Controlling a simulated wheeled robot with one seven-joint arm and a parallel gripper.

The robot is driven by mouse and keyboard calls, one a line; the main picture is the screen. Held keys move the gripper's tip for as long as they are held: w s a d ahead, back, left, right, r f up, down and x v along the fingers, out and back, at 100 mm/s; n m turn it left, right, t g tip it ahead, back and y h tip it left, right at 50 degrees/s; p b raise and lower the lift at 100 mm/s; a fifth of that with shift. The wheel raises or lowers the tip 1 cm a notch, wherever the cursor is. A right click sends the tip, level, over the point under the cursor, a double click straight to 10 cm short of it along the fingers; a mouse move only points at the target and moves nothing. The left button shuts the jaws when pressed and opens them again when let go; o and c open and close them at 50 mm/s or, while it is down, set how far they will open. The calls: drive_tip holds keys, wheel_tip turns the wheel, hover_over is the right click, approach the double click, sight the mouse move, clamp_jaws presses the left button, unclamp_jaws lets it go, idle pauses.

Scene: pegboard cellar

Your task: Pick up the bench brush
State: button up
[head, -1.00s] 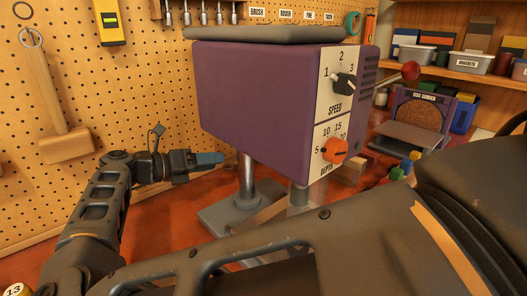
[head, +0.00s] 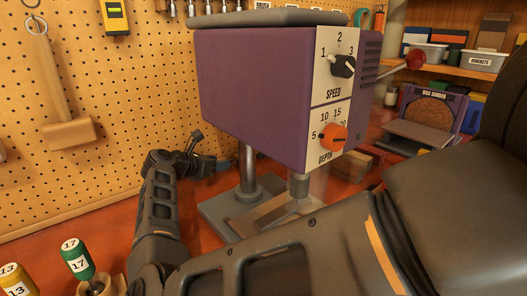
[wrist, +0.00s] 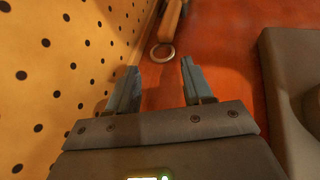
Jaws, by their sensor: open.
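In the wrist view, a brown handle (wrist: 173,15) with a metal ring (wrist: 161,53) at its near end lies on the red bench top beyond my fingertips. It looks like the bench brush's handle; its far end is cut off by the frame, so I see no bristles. My gripper (wrist: 158,72) is open and empty, with the ring just ahead of the gap between its fingers. In the head view my gripper (head: 222,163) is low behind the purple drill press, and I cannot make out the brush there.
The purple drill press (head: 250,85) stands right of my gripper; its grey base (wrist: 285,75) is close on the right. The pegboard (wrist: 60,80) rises close on the left. A mallet (head: 68,132) hangs there.

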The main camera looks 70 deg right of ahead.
sight(227, 171)
drive_tip(key=x, duration=0.5)
drive_tip(key=shift+s+d+f, duration=0.1)
drive_tip(key=shift+s, duration=0.15)
clamp_jaws()
idle(0.4)
drive_tip(key=shift+a+r+p, duration=0.35)
drive_tip(key=shift+a+r, duration=0.05)
drive_tip(key=shift+r, duration=0.25)
drive_tip(key=a+r+p, duration=0.3)
drive_tip(key=a, duration=0.3)
drive_tip(key=s+a+r+p, duration=0.1)
drive_tip(key=a+r+p, duration=0.2)
drive_tip(key=a, duration=0.4)
drive_tip(key=shift+s+r, duration=0.25)
drive_tip(key=shift+r, duration=0.15)
